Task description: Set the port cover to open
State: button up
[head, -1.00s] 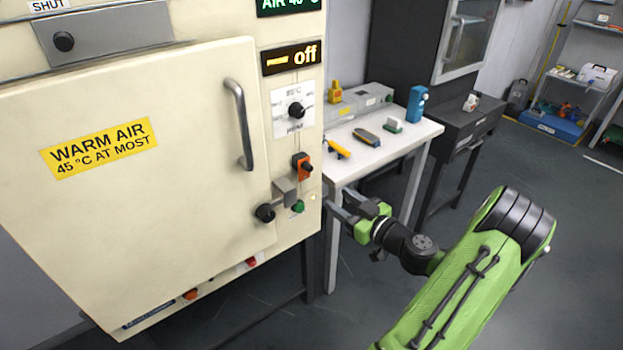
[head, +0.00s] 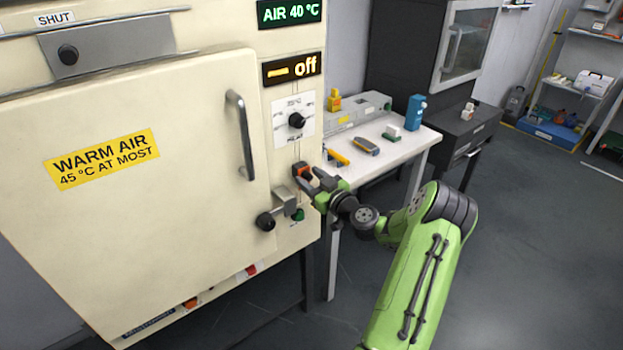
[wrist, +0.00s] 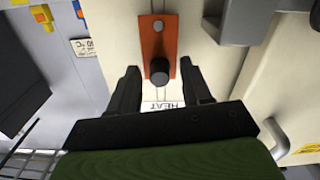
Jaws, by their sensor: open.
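The port cover (head: 120,44) is a grey plate with a black round knob (head: 67,54), on the upper left of the cream cabinet. A label reading SHUT (head: 54,18) shows above its left part. My gripper (head: 308,175) is well to the right of and below the cover, at the orange switch plate on the cabinet's right edge. In the wrist view my gripper (wrist: 165,85) is open, its two fingers on either side of the plate's dark knob (wrist: 160,70). I cannot tell whether they touch it. The port cover is not recognisable in the wrist view.
The cabinet door (head: 130,210) has a protruding vertical handle (head: 241,135) and a latch (head: 283,205) near my gripper. A dial (head: 296,120) sits above the switch plate (wrist: 160,40). A white table (head: 375,150) with small items stands to the right.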

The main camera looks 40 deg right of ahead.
grip_shut()
jog(key=shift+d+m, duration=0.1)
jog(key=shift+m, duration=0.2)
jog(key=d+f+m, duration=0.4)
jog(key=m, duration=1.3)
jog(key=shift+s+d+f, duration=0.25)
jog(key=shift+s+f, duration=0.05)
jog(key=shift+f, duration=0.05)
jog(key=shift+m, duration=0.3)
grip_release()
